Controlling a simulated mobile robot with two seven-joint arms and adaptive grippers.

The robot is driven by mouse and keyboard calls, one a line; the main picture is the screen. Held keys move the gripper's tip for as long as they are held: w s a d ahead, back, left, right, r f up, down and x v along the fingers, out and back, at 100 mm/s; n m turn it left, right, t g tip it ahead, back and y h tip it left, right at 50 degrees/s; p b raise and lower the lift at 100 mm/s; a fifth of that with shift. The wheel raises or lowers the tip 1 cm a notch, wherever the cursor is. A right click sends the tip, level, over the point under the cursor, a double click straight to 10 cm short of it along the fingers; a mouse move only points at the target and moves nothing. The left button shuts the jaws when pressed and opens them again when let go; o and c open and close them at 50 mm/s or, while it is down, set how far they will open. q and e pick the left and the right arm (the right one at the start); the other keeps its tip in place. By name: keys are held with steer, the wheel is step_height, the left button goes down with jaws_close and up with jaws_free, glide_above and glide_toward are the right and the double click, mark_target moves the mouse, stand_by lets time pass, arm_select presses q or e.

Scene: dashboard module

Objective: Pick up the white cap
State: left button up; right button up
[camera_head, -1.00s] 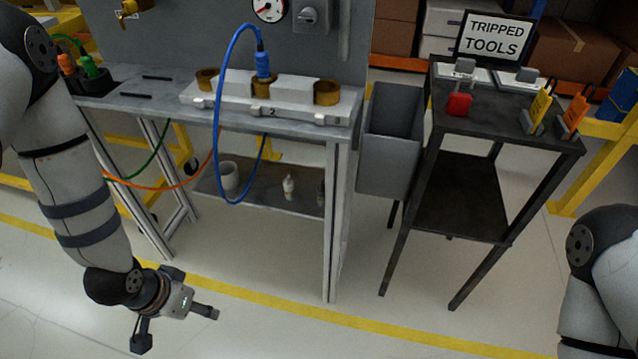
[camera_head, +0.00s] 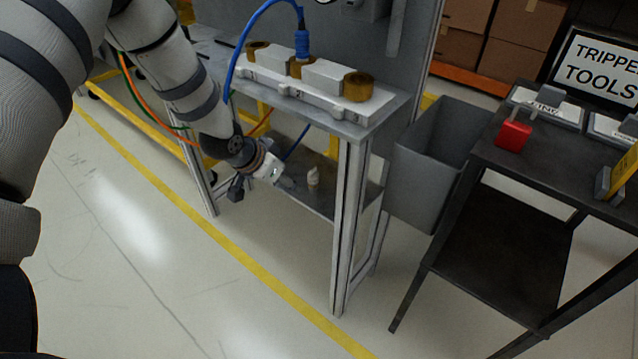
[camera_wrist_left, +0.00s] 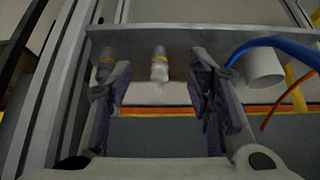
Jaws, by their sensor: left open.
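On the lower shelf (camera_head: 325,205) of the workbench stands a small white piece with a narrow tip (camera_head: 313,176). In the left wrist view it shows as a pale piece (camera_wrist_left: 159,68), lined up between the fingers and beyond them. A wider white cylinder (camera_wrist_left: 262,68) is at the right. I cannot tell for sure which of these is the white cap. My left gripper (camera_wrist_left: 160,100) is open and empty; in the head view it (camera_head: 262,182) is at the shelf's front. My right gripper is out of view.
The bench top with its white connector block (camera_head: 310,85) overhangs the shelf, and a bench leg (camera_head: 347,230) stands to the right. A blue cable (camera_wrist_left: 275,45) hangs near the wide cylinder. A grey bin (camera_head: 432,155) and a dark tool table (camera_head: 500,235) are farther right.

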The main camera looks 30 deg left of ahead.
mark_target(312, 170)
arm_select(q)
steer(key=w, duration=0.4)
steer(key=w+b, duration=0.1)
steer(key=w, duration=0.1)
steer(key=shift+w+d+f, duration=0.1)
steer(key=shift+w+d, duration=0.15)
steer(key=b+x, duration=0.2)
steer(key=x, duration=0.3)
steer(key=shift+w, duration=0.2)
steer(key=shift+d, duration=0.1)
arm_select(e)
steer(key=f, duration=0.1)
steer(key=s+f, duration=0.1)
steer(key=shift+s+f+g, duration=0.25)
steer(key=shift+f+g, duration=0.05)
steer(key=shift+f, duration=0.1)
arm_select(q)
jaws_close()
